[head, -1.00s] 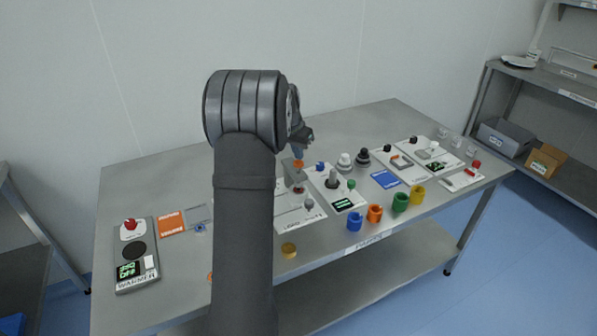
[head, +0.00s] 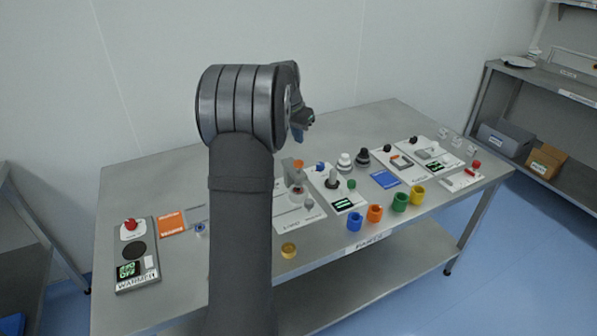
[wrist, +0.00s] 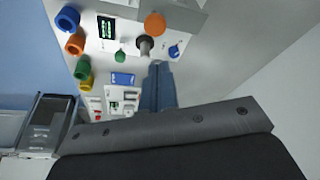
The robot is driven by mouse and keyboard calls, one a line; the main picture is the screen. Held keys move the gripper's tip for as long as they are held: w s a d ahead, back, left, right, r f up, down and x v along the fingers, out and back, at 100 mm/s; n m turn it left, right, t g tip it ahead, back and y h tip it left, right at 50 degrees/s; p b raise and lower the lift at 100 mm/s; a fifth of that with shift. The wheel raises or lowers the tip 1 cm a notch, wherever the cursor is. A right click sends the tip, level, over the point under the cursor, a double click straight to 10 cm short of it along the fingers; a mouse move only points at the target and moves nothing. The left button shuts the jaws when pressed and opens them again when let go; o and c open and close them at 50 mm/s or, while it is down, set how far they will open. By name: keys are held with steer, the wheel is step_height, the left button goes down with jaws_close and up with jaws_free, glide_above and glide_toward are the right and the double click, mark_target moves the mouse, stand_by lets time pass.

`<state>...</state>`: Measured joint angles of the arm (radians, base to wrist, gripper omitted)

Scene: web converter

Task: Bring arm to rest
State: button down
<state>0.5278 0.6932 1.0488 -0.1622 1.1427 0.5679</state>
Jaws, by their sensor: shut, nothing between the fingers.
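My arm rises in front of the table in the head view and hides part of the table's left-middle. My gripper (head: 299,133) hangs above the table's middle, partly hidden behind my wrist. In the wrist view my gripper (wrist: 157,68) shows its blue-grey fingers close together with nothing between them. It is clear of the panels and objects on the table.
The steel table (head: 330,131) holds a warmer (head: 137,258) at the left, control panels (head: 335,190) in the middle and right, and blue, orange, green and yellow cups (head: 374,213) along the front. A shelf (head: 550,95) stands at the right. The table's back strip is clear.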

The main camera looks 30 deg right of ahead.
mark_target(300, 161)
steer(key=shift+f, duration=3.55)
